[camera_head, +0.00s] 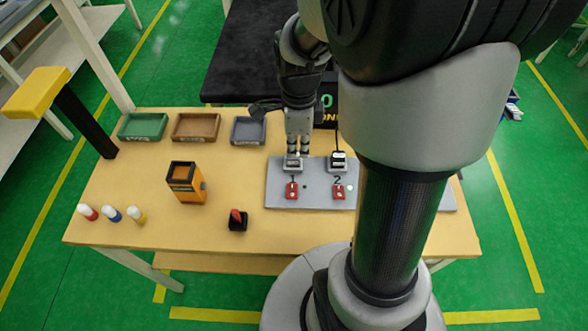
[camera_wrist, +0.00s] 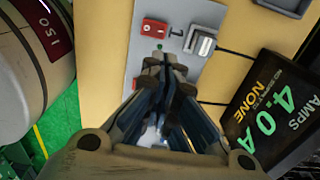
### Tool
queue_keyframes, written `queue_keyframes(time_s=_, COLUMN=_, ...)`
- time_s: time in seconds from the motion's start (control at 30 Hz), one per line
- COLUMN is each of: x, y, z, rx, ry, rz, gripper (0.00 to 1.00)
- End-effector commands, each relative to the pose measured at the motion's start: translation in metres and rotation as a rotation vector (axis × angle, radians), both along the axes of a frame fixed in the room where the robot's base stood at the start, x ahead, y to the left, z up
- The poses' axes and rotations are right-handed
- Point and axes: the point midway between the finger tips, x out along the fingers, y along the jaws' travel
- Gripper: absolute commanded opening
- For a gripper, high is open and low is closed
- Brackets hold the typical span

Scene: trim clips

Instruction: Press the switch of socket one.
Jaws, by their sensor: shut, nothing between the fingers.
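The red switch of socket one (camera_head: 291,190) sits on a grey panel (camera_head: 314,204) beside a printed "1". In the wrist view the same switch (camera_wrist: 155,28) shows clear, just past the fingertips, with a small green dot (camera_wrist: 160,47) beside it. Socket one (camera_wrist: 202,42) is a metal-grey block with a pale top and a dark cable; my gripper partly covers it in the head view. My gripper (camera_head: 295,152) points down over the panel, shut and empty. Its fingertips also show in the wrist view (camera_wrist: 158,66); I cannot tell their height above the panel.
Switch two (camera_head: 338,191) and socket two (camera_head: 338,160), with a cable, are close on the right. A black display (camera_wrist: 270,110) reads 4.0 A and NONE.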

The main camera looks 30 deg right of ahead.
Motion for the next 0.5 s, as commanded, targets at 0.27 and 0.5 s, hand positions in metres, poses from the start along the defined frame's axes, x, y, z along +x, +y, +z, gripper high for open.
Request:
queue_keyframes(time_s=0.27, x=-0.001, y=0.000, z=-0.023, rx=0.001, ry=0.003, rz=0.002, gripper=0.00)
queue_keyframes(time_s=0.5, x=-0.001, y=0.001, z=-0.076, rx=0.001, ry=0.004, rz=0.002, gripper=0.00)
